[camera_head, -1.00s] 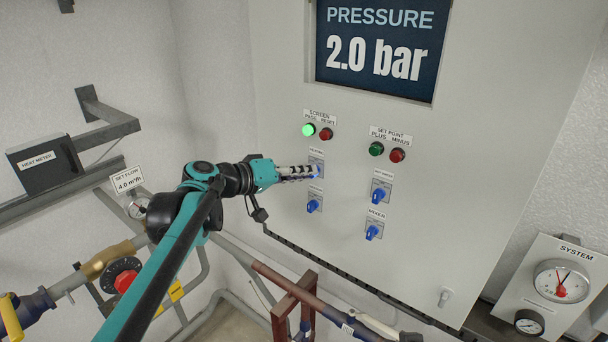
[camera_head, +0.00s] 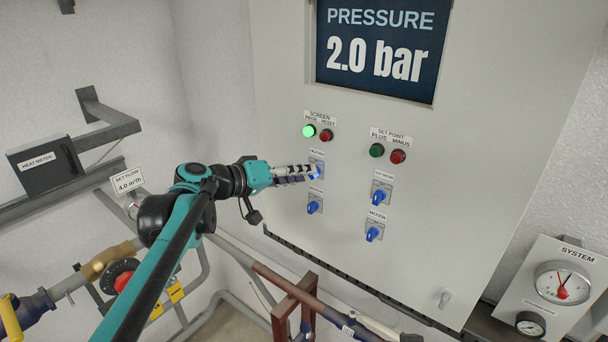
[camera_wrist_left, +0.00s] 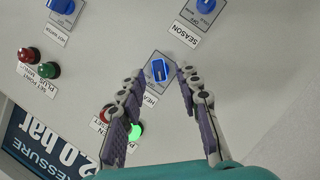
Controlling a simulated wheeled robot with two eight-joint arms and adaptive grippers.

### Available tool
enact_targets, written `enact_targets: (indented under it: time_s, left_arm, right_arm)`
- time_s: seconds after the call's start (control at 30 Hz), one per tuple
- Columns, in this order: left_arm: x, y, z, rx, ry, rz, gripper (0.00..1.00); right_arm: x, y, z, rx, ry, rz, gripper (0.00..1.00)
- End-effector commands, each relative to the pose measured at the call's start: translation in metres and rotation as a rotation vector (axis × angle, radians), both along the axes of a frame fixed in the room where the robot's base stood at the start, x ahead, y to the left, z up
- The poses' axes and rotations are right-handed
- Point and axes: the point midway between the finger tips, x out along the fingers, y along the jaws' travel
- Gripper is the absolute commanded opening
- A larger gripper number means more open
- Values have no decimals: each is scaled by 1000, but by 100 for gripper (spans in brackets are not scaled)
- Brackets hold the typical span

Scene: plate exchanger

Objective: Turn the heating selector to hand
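The heating selector (camera_head: 316,175) is a blue knob on a small grey plate in the upper left of the selector group on the cabinet. In the head view my left gripper's fingers partly cover it. In the left wrist view the selector (camera_wrist_left: 158,71) shows between the fingertips, its label partly hidden by a finger. My left gripper (camera_head: 307,174) reaches it from the left. In the wrist view the gripper (camera_wrist_left: 160,78) is open, one finger on each side of the knob, with gaps visible; contact cannot be told. My right gripper is not in view.
Below is the season selector (camera_head: 314,207); to the right are the hot water (camera_head: 380,196) and mixer (camera_head: 374,234) selectors. Above are the lit green button (camera_head: 308,131), a red button (camera_head: 326,134) and the set point buttons (camera_head: 377,150). Pipes (camera_head: 330,312) run below the cabinet.

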Motion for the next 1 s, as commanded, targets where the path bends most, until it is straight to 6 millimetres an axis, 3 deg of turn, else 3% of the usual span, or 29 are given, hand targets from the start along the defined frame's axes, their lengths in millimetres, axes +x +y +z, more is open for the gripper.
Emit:
enact_targets:
  time_s: [0.43, 0.9, 1.0]
  left_arm:
    - [-52, 70, 24, 0, 0, 4, 34]
    - [-62, 81, 28, 0, 0, 0, 34]
    - [-65, 79, 18, 10, 8, 1, 34]
  right_arm:
    - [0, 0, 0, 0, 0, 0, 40]
    - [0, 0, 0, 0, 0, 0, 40]
    - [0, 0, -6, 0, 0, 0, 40]
